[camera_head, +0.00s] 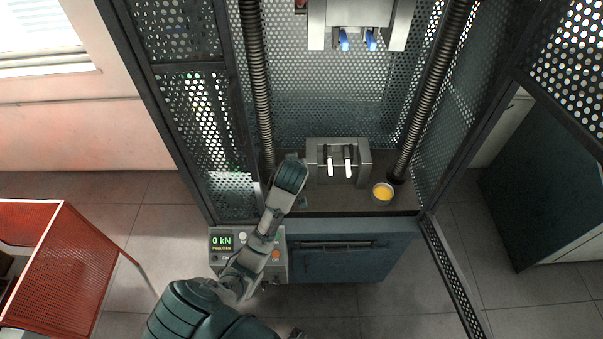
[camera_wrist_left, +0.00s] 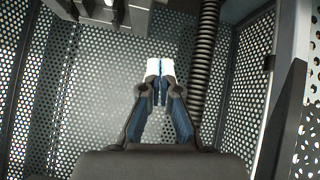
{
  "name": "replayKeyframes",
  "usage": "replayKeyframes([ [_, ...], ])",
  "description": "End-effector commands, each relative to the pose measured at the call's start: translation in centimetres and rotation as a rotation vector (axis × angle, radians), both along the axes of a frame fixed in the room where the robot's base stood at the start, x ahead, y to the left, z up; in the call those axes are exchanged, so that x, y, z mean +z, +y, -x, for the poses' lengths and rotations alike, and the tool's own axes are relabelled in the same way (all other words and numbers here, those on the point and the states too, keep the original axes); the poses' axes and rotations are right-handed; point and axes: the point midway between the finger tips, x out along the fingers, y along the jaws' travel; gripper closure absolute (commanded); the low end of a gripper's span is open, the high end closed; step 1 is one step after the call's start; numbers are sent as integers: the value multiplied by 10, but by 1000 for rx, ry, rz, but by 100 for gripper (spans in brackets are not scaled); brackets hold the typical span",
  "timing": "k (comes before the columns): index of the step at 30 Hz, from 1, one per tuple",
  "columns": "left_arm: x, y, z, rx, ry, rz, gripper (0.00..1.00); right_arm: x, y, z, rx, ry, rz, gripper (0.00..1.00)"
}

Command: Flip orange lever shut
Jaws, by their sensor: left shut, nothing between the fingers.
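I cannot make out an orange lever in either view. The upper clamp (camera_head: 358,13) of the test frame has two blue levers (camera_head: 345,40) hanging below it. The lower clamp (camera_head: 324,151) stands on the frame's base with two white-tipped levers (camera_head: 347,167) at its front. My left arm reaches into the frame, and its hand is left of the lower clamp; in the head view the fingers are mostly hidden. In the left wrist view my left gripper (camera_wrist_left: 160,68) is shut and empty, pointing toward the perforated back wall.
Ribbed columns (camera_head: 435,90) and perforated side walls bound the space. A control box (camera_head: 219,259) with a "0 kN" display and an orange button (camera_head: 276,256) is at the front left.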

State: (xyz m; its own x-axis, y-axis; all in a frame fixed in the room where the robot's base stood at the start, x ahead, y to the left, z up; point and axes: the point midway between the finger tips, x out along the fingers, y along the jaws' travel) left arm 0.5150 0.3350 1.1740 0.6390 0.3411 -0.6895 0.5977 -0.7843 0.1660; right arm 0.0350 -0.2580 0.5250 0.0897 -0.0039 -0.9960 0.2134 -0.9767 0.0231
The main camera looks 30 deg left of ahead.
Motion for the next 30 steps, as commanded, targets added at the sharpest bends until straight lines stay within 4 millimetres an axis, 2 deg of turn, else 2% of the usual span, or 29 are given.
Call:
replayKeyframes([
  [8, -13, 5, -11, -1, 4, -3, 100, 2, 11, 0, -3, 1, -12, 59],
  [13, -37, 15, -33, -1, 7, -3, 100, 5, 23, 1, -2, 1, -27, 59],
  [20, -70, 31, -64, -1, 7, -4, 100, 11, 16, 1, 1, 0, -19, 59],
  [24, -88, 22, -56, -3, 5, -2, 100, 16, 10, 0, 1, 1, -12, 59],
  [30, -102, 16, -51, -3, 3, -1, 100, 19, 5, 0, 1, 0, -6, 59],
])
